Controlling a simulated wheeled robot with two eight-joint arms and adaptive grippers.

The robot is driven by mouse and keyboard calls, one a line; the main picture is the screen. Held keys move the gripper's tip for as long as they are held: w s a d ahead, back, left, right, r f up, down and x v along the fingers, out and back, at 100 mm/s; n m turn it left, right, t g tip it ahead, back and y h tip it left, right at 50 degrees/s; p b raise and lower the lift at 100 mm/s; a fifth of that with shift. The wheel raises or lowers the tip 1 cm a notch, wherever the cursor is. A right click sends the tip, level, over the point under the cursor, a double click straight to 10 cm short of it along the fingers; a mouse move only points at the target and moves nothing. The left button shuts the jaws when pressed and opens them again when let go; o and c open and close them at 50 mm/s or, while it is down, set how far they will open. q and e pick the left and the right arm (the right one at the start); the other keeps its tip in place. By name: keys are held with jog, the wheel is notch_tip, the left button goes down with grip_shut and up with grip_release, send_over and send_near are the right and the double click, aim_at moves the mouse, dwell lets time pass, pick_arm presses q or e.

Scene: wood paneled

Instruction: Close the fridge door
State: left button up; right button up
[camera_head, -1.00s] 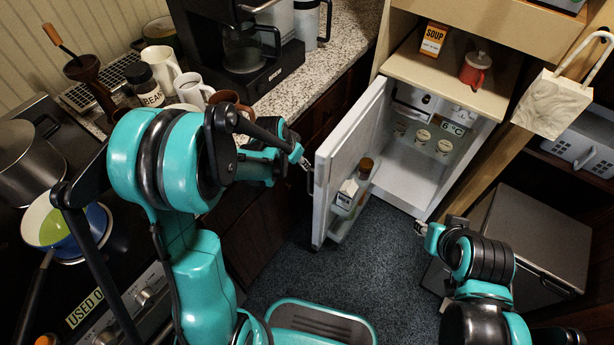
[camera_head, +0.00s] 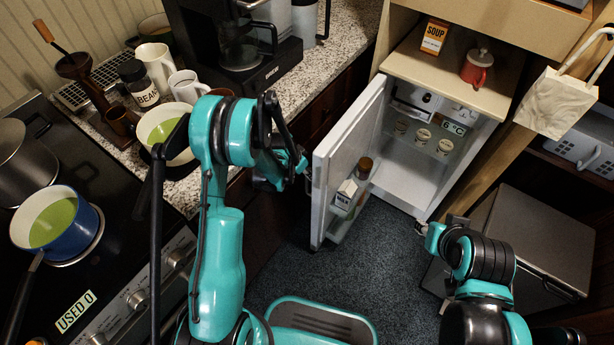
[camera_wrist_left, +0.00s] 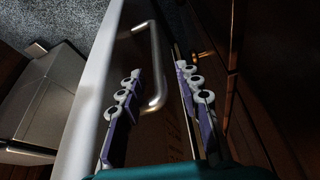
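The small fridge (camera_head: 440,150) stands open, with its white door (camera_head: 345,155) swung out toward me and to the left. Its inner shelf holds a milk carton (camera_head: 345,193) and a bottle. My left gripper (camera_head: 303,172) is at the outer side of the door, by its free edge. In the left wrist view, my left gripper (camera_wrist_left: 158,72) is open, its fingers apart, with the metal door handle (camera_wrist_left: 157,65) showing between and beyond them. I cannot tell whether they touch it.
A counter (camera_head: 335,60) with a coffee machine (camera_head: 240,50), mugs and a bowl lies left of the fridge. A stove with a blue pot (camera_head: 78,238) is at far left. A dark grey box (camera_head: 530,235) stands at right. Carpet (camera_head: 375,255) below the door is clear.

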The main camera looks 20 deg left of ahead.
pick_arm(q)
jog(key=x, duration=0.2)
jog(key=shift+w+f+b, duration=0.2)
jog(key=shift+f+b, duration=0.15)
grip_shut()
jog(key=shift+d, duration=0.1)
